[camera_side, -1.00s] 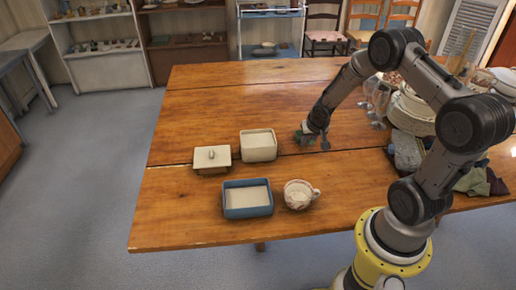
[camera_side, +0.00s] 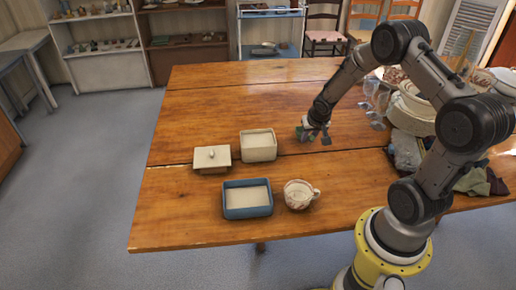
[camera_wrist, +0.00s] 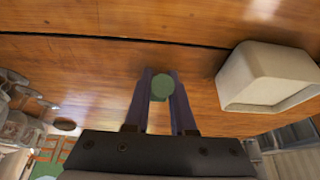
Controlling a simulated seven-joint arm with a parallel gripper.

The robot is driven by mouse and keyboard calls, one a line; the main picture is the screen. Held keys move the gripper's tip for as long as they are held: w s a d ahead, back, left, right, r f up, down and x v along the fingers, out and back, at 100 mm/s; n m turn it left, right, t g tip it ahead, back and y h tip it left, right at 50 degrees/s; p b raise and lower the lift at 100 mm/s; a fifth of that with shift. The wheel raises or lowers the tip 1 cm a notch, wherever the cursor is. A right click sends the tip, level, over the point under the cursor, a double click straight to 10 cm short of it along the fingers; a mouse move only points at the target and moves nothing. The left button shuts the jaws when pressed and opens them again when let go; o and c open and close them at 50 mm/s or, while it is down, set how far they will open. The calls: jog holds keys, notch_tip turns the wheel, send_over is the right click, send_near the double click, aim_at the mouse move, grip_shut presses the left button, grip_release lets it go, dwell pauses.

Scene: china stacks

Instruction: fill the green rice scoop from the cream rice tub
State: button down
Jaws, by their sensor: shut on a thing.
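My gripper (camera_side: 313,134) is shut on the green rice scoop (camera_side: 301,131), to the right of the cream rice tub and apart from it. In the wrist view the scoop shows as a green round shape (camera_wrist: 163,86) between the two fingers of my gripper (camera_wrist: 160,98). Its inside cannot be made out. The cream rice tub (camera_side: 259,152) stands open on the table, with pale contents near its rim. In the wrist view the tub (camera_wrist: 262,80) is to the right of the fingers.
A cream lidded piece with a knob (camera_side: 212,159) sits left of the tub. A blue tray with pale contents (camera_side: 247,211) and a patterned cup (camera_side: 299,196) stand in front. Stacked china (camera_side: 412,112), glasses and cloths crowd the right. The table behind the tub is clear.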

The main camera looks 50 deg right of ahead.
jog(key=shift+r, duration=1.9)
jog(key=w+a+r+g+y, duration=0.1)
jog(key=w+a+r, duration=0.2)
jog(key=a+r, duration=0.2)
jog(key=w+a+r+g+y, duration=0.1)
jog(key=w+a+r, duration=0.2)
jog(key=a, duration=0.9)
notch_tip(320, 180, up, 2)
jog(key=shift+w+a+r, duration=0.15)
jog(key=shift+w+a, duration=0.1)
jog(key=shift+w, duration=0.05)
jog(key=w+d+f+g+y, duration=0.1)
jog(key=w+d+f, duration=0.1)
jog(key=f, duration=0.3)
jog(key=w+d+f+g+y, duration=0.1)
jog(key=d+f, duration=0.1)
jog(key=f, duration=0.3)
jog(key=shift+w, duration=0.4)
